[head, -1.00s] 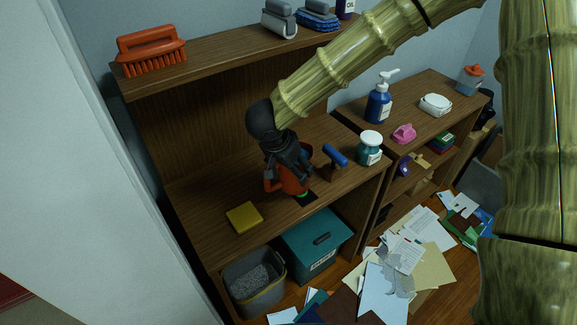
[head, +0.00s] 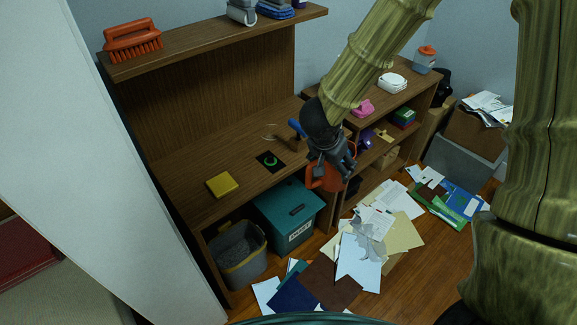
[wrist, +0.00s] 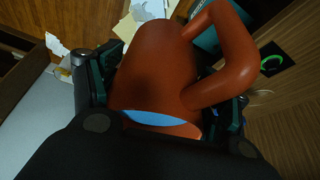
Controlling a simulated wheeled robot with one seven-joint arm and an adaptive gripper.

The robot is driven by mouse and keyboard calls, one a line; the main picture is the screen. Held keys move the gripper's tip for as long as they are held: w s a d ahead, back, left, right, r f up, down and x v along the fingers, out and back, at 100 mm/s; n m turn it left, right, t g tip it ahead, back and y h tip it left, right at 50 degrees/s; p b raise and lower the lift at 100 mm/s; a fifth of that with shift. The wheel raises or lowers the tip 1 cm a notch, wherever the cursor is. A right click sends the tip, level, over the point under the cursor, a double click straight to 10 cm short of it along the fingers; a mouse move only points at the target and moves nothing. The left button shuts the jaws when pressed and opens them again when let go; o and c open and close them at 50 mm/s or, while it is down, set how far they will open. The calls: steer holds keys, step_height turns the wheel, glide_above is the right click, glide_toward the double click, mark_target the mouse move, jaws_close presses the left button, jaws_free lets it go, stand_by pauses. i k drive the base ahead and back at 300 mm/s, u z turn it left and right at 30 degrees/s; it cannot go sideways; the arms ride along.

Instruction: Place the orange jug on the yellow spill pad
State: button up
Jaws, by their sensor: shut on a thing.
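The orange jug (head: 324,178) is in my gripper (head: 332,158), held in front of the shelf unit's front edge at the right, clear of the worktop. In the wrist view the jug (wrist: 150,75) fills the middle, between the two fingers, with its handle toward the upper right. The yellow spill pad (head: 222,185) lies flat on the worktop near its front left, bare, well to the left of my gripper. The pad does not show in the wrist view.
A black square with a green ring (head: 270,161) lies on the worktop, with a blue-handled tool (head: 297,135) behind it. A teal bin (head: 290,215) and grey bin (head: 238,252) stand below. Papers (head: 360,260) litter the floor. An orange brush (head: 133,42) sits on the upper shelf.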

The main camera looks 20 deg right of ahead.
mark_target(218, 189)
steer(key=u, duration=1)
steer(key=k, duration=0.4)
steer(key=u, duration=0.1)
